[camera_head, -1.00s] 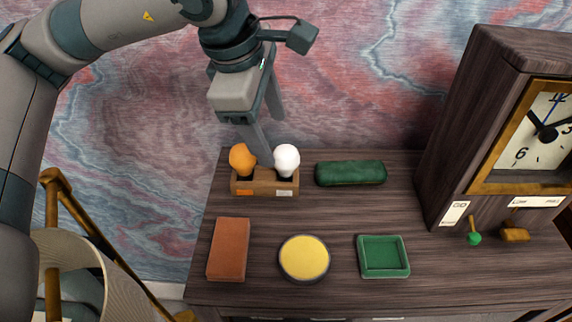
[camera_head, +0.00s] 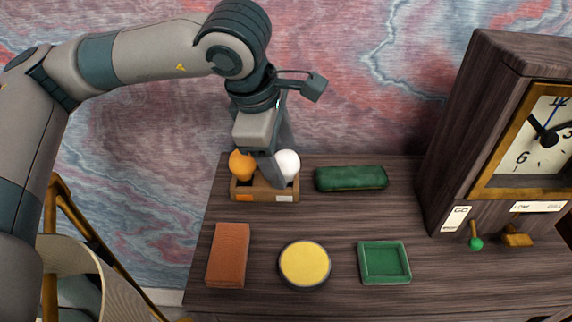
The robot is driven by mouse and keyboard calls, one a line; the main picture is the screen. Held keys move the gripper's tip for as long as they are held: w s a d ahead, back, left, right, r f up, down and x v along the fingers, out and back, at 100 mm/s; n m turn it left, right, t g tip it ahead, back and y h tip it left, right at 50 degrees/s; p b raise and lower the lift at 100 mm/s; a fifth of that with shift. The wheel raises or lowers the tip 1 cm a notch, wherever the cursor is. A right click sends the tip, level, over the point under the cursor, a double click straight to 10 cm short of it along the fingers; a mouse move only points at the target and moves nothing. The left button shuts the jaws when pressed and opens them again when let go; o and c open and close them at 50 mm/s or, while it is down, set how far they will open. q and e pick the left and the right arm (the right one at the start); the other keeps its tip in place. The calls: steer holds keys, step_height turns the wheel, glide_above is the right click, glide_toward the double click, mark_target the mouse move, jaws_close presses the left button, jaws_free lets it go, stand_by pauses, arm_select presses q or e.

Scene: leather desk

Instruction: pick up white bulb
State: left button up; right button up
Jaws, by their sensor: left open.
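The white bulb (camera_head: 289,162) stands upright at the right side of a small wooden holder (camera_head: 264,193) on the dark desk. An orange bulb (camera_head: 241,165) stands at the left side of the same holder. My left gripper (camera_head: 275,180) points down at the holder from behind and above. It is open, and its near finger reaches down just left of the white bulb, between the two bulbs. This finger hides part of the white bulb's left side. The other finger is partly hidden, and I cannot tell whether either finger touches the bulb. My right gripper is not in view.
A green case (camera_head: 351,178) lies right of the holder. A brown block (camera_head: 228,255), a round yellow pad (camera_head: 304,264) and a green tray (camera_head: 384,262) sit along the front. A tall clock cabinet (camera_head: 470,130) stands at the right. The desk's middle is clear.

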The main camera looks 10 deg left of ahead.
arm_select(q)
steer(key=shift+x, duration=1.7)
steer(key=shift+w, duration=0.1)
steer(key=c, duration=1.1)
